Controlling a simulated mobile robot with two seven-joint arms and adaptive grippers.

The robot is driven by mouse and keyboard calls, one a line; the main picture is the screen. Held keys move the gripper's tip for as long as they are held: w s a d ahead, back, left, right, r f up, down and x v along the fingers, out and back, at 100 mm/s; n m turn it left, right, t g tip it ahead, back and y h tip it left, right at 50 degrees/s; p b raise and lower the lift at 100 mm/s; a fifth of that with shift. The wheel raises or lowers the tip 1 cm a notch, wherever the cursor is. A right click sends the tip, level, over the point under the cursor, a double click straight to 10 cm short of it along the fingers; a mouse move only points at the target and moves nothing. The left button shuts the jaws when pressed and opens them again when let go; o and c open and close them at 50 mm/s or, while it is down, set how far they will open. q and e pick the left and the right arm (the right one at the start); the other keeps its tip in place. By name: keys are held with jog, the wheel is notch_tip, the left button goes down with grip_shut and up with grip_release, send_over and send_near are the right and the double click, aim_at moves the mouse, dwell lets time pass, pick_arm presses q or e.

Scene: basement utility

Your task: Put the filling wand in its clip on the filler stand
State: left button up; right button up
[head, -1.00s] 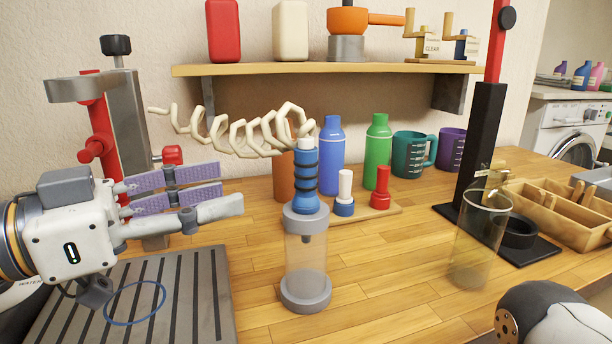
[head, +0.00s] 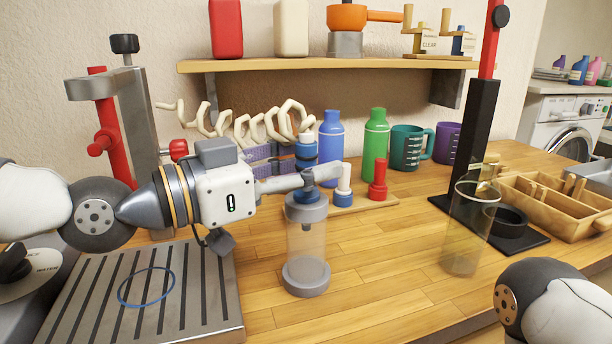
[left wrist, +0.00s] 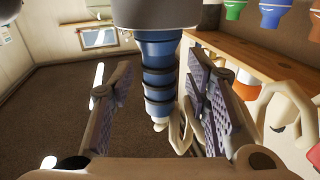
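The filling wand (head: 306,152) has a blue grip with dark rings and a white end joined to a cream coiled hose (head: 250,125). It stands upright in the grey collar of a clear cylinder (head: 306,245) on the worktop. My left gripper (head: 318,178) is level with the wand's lower grip. In the left wrist view, its open fingers (left wrist: 158,100) flank the wand (left wrist: 158,75), with gaps visible on both sides. The filler stand (head: 135,115) is a grey post with red parts and a grey arm on top; I cannot make out its clip. My right gripper is out of view.
A slotted drip tray (head: 225,305) holds a blue ring (head: 146,287). Behind the wand stand a blue bottle (head: 330,145), green bottle (head: 375,147) and small stoppers on a board. A clear tube (head: 465,235) stands at right. Front centre worktop is clear.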

pick_arm(q)
grip_shut()
jog(key=shift+r, duration=0.1)
notch_tip(320, 180, up, 18)
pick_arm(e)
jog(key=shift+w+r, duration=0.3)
pick_arm(q)
jog(key=s+a+r+p, duration=0.1)
jog(key=a+r, duration=0.3)
jog(key=a, duration=0.6)
jog(key=s+a+r+p, duration=0.1)
jog(key=s+a+r, duration=0.3)
jog(key=a, duration=0.7)
jog(key=shift+a+r+p, duration=0.3)
jog(key=shift+r, duration=0.1)
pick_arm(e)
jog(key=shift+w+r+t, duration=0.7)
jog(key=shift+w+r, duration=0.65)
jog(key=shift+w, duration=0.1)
